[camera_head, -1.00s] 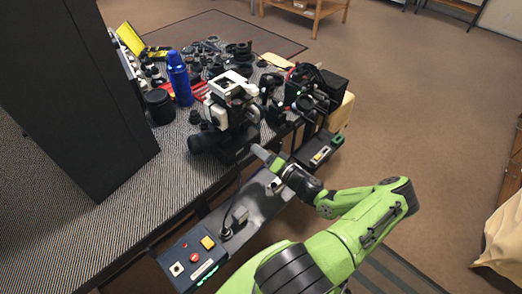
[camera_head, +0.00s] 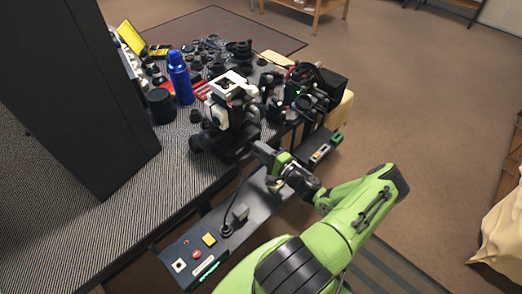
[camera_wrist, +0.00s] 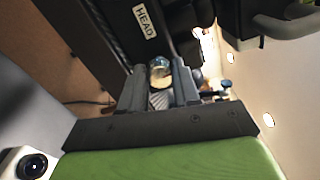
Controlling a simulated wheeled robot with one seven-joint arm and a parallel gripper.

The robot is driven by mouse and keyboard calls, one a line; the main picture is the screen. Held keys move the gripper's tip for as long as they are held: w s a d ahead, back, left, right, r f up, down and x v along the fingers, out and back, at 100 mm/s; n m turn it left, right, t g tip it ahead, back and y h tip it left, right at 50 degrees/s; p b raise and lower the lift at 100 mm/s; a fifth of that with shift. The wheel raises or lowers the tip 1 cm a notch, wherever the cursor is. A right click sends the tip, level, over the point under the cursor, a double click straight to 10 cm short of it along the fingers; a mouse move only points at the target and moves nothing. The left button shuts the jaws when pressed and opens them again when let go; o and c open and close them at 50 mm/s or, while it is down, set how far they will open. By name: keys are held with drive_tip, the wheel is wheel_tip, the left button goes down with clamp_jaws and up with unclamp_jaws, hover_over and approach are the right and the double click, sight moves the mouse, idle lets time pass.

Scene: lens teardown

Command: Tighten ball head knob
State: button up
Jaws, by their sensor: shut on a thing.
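My gripper (camera_head: 258,149) is at the table's front edge, beside the lower right of a black and white camera assembly (camera_head: 232,108). In the wrist view my gripper (camera_wrist: 160,88) has its two grey fingers closed around a small round knob (camera_wrist: 160,70) with a glossy, brassy face. The fingers hide the knob's sides. A dark block with a white "HEAD" label (camera_wrist: 146,22) is just beyond the fingertips. In the head view the knob is too small and covered to make out.
A blue bottle (camera_head: 180,78) and a black cylinder (camera_head: 160,105) stand left of the camera assembly. Dark lens parts crowd the table behind. A control panel (camera_head: 196,252) with buttons lies in front. A black tower (camera_head: 75,95) blocks the left.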

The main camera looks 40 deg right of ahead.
drive_tip(key=shift+m, duration=0.4)
drive_tip(key=o, duration=1.1)
drive_tip(key=shift+c, duration=0.2)
drive_tip(key=shift+s, duration=0.1)
drive_tip(key=s+p, duration=0.1)
drive_tip(key=s, duration=1.4)
drive_tip(key=shift+s+d, duration=0.25)
drive_tip(key=shift+s, duration=0.05)
